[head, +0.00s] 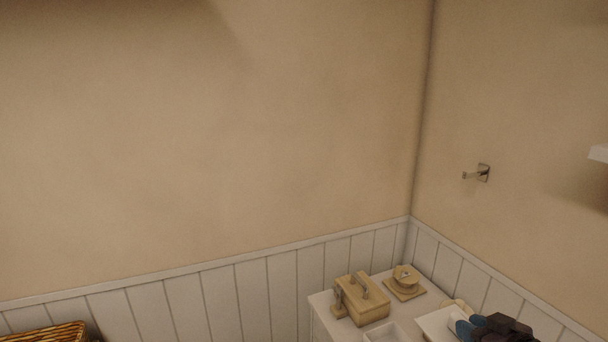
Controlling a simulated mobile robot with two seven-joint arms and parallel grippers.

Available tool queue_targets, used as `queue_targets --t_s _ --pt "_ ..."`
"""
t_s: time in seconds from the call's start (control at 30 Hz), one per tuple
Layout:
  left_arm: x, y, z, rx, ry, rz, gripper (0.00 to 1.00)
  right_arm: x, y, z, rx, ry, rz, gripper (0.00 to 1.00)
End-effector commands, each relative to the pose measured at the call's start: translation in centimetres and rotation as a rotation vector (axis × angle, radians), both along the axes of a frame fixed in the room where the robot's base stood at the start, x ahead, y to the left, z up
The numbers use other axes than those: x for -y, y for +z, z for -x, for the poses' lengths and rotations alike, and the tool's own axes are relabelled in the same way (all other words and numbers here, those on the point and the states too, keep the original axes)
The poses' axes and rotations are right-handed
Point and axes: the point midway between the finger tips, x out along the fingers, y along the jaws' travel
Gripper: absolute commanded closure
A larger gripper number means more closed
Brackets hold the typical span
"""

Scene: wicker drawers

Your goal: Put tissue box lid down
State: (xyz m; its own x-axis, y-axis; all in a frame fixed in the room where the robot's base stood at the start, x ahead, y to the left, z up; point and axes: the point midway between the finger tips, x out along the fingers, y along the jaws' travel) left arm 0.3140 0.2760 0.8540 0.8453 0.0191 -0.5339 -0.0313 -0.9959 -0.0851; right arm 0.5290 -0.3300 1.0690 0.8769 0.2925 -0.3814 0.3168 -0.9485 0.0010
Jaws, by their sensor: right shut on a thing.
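My right gripper (466,328), with blue fingertips, is at the bottom right edge of the head view. It is shut on a pale flat piece (434,322), which looks like the tissue box lid. The lid's lower part is cut off by the picture edge, and the exact grip is too small to make out. Left of it, a white open-topped container (384,334), possibly the tissue box, is partly cut off at the bottom edge. My left gripper is not in view.
A white cabinet top (323,300) stands in the corner. It bears a wooden box with a handle (368,306) and a round wooden piece on a square base (404,284). A metal hook (478,173) is on the right wall. A wicker basket (42,334) shows bottom left.

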Motion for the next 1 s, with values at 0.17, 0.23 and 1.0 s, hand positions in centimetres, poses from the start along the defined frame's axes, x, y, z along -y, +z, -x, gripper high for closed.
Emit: queue_targets --t_s 0.17,0.23,1.0 --pt "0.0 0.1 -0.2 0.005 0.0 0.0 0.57 -2.0 0.0 0.5 0.005 -0.073 -0.01 0.97" --pt "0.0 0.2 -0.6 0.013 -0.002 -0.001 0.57 -2.9 -0.1 0.8 0.005 -0.106 -0.01 0.97" --pt "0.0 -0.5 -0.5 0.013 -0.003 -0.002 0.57 -11.9 0.4 4.2 0.002 -0.321 -0.005 0.97"
